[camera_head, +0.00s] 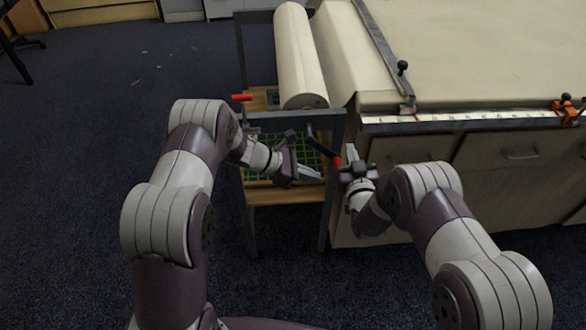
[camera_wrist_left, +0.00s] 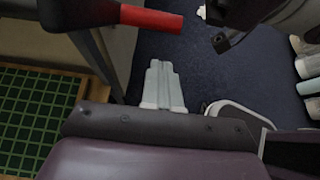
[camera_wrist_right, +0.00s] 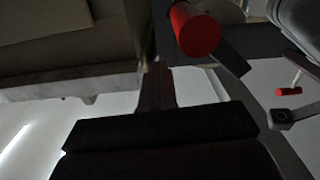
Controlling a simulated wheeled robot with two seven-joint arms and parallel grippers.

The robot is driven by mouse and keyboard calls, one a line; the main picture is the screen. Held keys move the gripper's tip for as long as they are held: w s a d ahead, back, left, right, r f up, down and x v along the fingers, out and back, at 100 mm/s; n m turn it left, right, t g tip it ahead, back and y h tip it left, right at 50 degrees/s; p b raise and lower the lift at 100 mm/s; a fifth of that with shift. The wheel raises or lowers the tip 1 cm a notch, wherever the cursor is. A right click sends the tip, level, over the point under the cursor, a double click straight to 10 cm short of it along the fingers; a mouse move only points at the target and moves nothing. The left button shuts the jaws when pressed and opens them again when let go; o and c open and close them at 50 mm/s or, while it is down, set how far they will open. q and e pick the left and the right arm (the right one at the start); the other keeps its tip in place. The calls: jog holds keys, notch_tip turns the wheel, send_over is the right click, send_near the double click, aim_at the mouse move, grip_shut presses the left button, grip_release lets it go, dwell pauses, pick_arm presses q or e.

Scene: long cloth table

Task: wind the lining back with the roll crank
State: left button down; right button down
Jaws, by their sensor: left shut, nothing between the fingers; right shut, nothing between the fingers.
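A cream roll of lining (camera_head: 297,55) lies in a grey metal stand (camera_head: 243,50) left of the table. A dark crank arm (camera_head: 320,148) with a red handle (camera_head: 337,161) sticks out at the stand's near side. The red handle also shows in the left wrist view (camera_wrist_left: 150,18) and end-on in the right wrist view (camera_wrist_right: 196,32). My left gripper (camera_head: 319,176) is shut and empty, just below and left of the handle. My right gripper (camera_head: 350,150) is shut and empty, close to the handle's right. I cannot tell whether either touches it.
A second red handle (camera_head: 241,97) is on the stand's left side. A green gridded mat (camera_head: 308,158) lies on the stand's wooden shelf (camera_head: 284,192). The cloth table (camera_head: 480,50) with a ruler edge (camera_head: 450,118) and an orange clamp (camera_head: 566,108) is at right.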

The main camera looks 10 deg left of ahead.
pick_arm(q)
jog(key=d, duration=0.2)
jog(key=w+d+r, duration=0.1)
jog(key=shift+w+d, duration=0.1)
pick_arm(e)
jog(key=shift+s+a+r, duration=0.1)
jog(key=c, duration=1)
grip_release()
pick_arm(q)
jog(key=shift+d+r, duration=0.2)
jog(key=shift+d, duration=0.25)
pick_arm(e)
jog(key=shift+o, duration=0.2)
